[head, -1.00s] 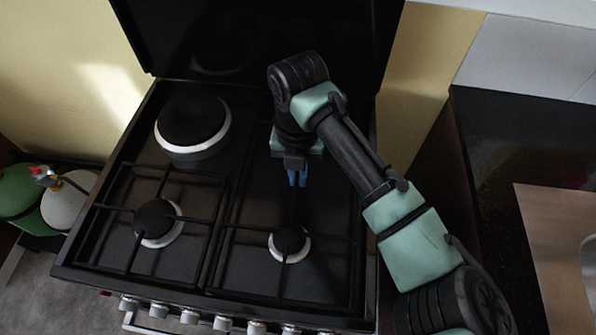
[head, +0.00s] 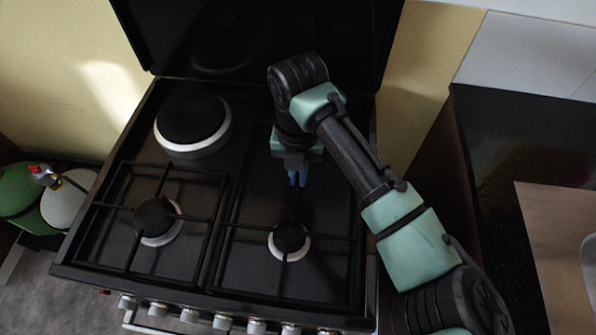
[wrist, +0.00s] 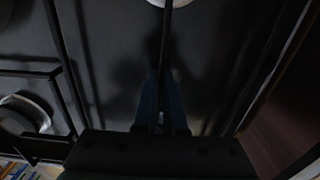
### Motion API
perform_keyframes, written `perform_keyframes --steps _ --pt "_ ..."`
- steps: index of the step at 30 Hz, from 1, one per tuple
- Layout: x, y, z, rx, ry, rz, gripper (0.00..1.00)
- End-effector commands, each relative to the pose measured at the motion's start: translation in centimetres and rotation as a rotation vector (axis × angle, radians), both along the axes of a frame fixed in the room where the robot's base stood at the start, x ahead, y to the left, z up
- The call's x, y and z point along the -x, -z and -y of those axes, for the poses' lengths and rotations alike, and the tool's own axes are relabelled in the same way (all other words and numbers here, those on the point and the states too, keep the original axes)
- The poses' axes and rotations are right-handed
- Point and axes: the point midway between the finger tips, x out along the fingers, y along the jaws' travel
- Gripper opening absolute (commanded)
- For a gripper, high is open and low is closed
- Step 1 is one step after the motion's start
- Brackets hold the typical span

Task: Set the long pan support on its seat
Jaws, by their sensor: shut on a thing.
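The long pan support (head: 248,228) is a thin black frame with cross bars over the right half of the hob (head: 320,270). Its inner bars point at the small front right burner (head: 290,238). My gripper (head: 297,180) has blue fingers and points down behind that burner. It is shut on the support's rear middle bar. In the wrist view the bar (wrist: 167,45) runs up from between the blue fingers (wrist: 161,105). My arm and gripper hide the back right of the hob and part of the support. I cannot tell whether its feet touch the hob.
A second pan support (head: 122,208) lies on the left, around the front left burner (head: 155,218). A round hotplate (head: 192,120) is behind it. The dark raised lid (head: 250,40) stands at the back. A dark worktop (head: 490,140) is to the right.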

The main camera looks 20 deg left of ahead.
Motion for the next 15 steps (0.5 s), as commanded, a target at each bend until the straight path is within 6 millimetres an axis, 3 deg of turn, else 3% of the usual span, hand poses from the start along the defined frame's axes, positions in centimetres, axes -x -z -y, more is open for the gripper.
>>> perform_keyframes --steps 3,4,9,15 --pt "-0.08 -0.02 -0.02 -0.002 0.000 0.003 0.00" --pt "-0.08 -0.05 -0.02 -0.002 0.000 0.003 0.13" --pt "-0.05 0.00 -0.01 -0.002 0.000 0.002 0.42" --pt "-0.02 0.05 -0.01 0.000 0.000 0.001 0.42"
